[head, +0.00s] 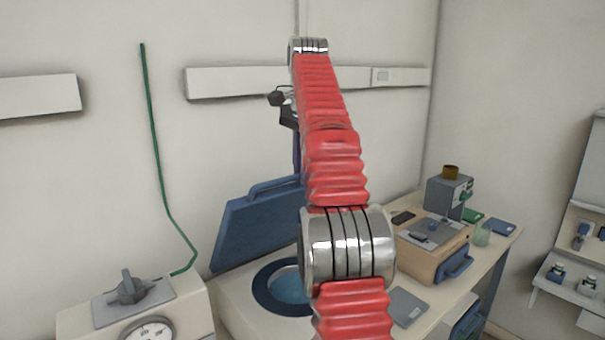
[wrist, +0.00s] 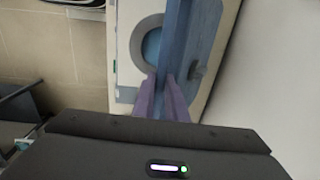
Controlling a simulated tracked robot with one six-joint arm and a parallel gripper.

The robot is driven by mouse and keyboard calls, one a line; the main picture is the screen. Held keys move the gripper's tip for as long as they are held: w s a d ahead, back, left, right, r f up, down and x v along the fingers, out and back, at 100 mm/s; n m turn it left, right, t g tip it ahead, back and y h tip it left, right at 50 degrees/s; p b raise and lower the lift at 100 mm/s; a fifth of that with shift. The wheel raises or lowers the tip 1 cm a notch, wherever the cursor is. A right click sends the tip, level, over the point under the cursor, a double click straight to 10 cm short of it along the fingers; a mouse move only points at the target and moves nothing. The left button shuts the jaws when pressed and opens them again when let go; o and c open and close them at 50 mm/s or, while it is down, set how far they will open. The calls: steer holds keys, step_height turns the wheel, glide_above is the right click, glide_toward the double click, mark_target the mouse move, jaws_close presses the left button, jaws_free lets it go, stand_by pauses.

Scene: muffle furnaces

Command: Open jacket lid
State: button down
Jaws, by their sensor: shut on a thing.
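The blue jacket lid (head: 255,232) stands raised and tilted up behind a round opening with a dark blue ring (head: 262,298) in a pale housing. A blue handle bar runs along the lid's upper edge. In the wrist view the lid (wrist: 178,38) shows nearly edge-on beside the ring (wrist: 137,50). My gripper (wrist: 161,82) has purple fingers, shut on the lid at its near edge; whether they hold the handle or the panel cannot be told. In the head view my red arm hides most of the gripper (head: 297,150) and the lid's right end.
A pale unit with a knob (head: 130,288) and dial stands at front left, a green tube rising along the wall. The wall is close behind the lid.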

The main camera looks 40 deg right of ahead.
steer(key=shift+w+f, duration=0.25)
steer(key=shift+f, duration=0.15)
steer(key=c, duration=2.1)
jaws_free()
steer(key=shift+w, duration=0.1)
steer(key=o, duration=0.3)
steer(key=shift+r, duration=0.1)
steer(key=shift+o, duration=0.2)
